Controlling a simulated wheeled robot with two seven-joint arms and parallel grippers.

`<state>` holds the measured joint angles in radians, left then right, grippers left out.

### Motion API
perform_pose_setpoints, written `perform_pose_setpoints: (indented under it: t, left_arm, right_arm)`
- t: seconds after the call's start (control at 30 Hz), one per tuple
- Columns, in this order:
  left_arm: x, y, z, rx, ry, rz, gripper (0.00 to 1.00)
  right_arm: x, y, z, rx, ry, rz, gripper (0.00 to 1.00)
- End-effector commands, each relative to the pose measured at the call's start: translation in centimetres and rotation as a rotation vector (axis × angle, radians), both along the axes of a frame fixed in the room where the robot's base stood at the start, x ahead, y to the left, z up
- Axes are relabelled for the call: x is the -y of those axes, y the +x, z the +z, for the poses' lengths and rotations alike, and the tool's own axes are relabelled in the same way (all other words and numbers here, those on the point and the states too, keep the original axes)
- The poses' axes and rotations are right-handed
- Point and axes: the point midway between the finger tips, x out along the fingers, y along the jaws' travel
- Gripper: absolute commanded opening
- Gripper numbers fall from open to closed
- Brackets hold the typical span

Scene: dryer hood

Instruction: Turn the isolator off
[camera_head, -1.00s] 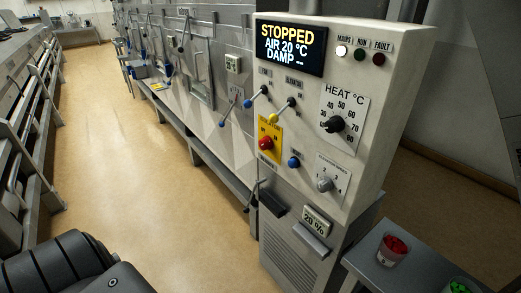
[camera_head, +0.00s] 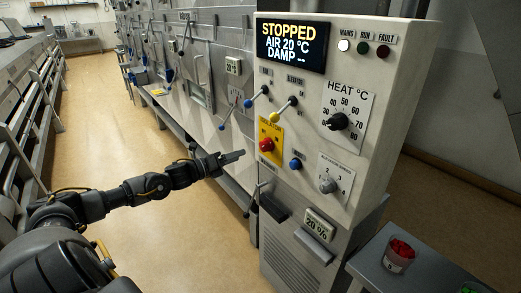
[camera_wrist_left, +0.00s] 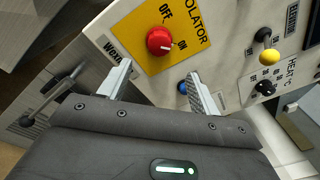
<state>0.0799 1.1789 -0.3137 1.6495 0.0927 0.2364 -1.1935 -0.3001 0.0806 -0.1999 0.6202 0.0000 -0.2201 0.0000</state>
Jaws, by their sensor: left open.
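The isolator is a red rotary knob (camera_head: 266,145) on a yellow plate (camera_head: 277,130), on the front of the pale control cabinet. In the left wrist view the red knob (camera_wrist_left: 160,41) sits on the yellow plate, with OFF and ON printed beside it. My left gripper (camera_head: 238,156) is just left of the knob in the head view, apart from it. In the left wrist view its two fingers (camera_wrist_left: 157,84) are spread and empty, with the knob beyond the gap between them. My right gripper is in neither view.
The display (camera_head: 291,43) reads STOPPED, AIR 20 °C, DAMP. Near the isolator are a blue button (camera_head: 295,164), levers with blue and yellow balls (camera_head: 274,118), a heat dial (camera_head: 338,122) and a grey selector (camera_head: 327,185). A cup of red pieces (camera_head: 398,254) stands on a side table at right.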

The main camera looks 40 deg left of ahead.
Motion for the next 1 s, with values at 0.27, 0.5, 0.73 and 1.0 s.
perform_pose_setpoints:
  t: [0.27,0.5,0.73,1.0]
  left_arm:
    - [0.1,0.7,0.1,0.007,0.013,0.004,0.63]
    - [1.3,3.8,0.4,0.008,0.009,0.006,0.63]
    - [2.8,7.5,0.3,0.006,0.009,0.005,0.63]
    - [3.7,9.9,0.0,0.003,0.012,0.006,0.63]
  right_arm:
    - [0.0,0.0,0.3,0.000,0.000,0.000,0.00]
    - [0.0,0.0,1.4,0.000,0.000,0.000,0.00]
    - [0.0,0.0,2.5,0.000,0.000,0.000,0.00]
    - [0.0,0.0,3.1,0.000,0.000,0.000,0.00]
